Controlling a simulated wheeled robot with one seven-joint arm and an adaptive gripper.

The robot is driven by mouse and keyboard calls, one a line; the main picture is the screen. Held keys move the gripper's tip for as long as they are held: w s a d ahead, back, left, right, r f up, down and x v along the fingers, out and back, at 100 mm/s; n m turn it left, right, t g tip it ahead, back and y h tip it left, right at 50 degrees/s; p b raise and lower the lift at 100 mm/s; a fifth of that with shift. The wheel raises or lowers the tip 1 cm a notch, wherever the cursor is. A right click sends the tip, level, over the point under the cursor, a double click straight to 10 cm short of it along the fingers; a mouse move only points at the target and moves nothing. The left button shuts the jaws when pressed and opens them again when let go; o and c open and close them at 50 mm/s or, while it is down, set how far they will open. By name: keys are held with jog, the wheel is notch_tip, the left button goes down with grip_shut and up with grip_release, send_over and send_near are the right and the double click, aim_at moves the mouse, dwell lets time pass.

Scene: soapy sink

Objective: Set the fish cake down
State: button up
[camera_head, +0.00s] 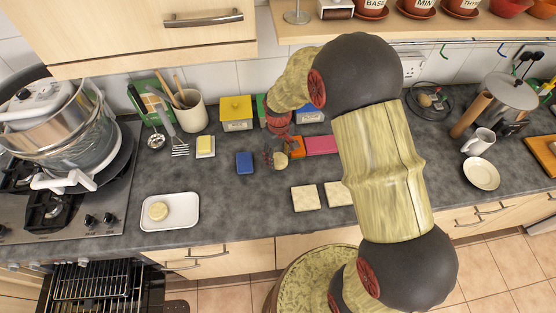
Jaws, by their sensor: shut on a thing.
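My gripper (276,157) is above the middle of the counter, shut on a small round beige fish cake (281,159). The gripper and the arm above it partly cover that spot, and I cannot tell how far the fish cake is from the counter. A similar round beige cake (158,211) lies on a white rectangular tray (180,221) at the front left of the counter.
A blue sponge (244,162) lies left of my gripper, orange (297,147) and pink (322,145) blocks right of it. Pale square tiles (305,198) lie in front. The hob with a large pot (75,135) is far left. Counter between tray and tiles is clear.

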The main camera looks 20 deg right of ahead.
jog(key=s+r, duration=0.9)
jog(key=s, duration=0.4)
jog(key=shift+s+r+p, duration=0.15)
jog(key=shift+s+p, duration=0.25)
jog(key=shift+p, duration=0.05)
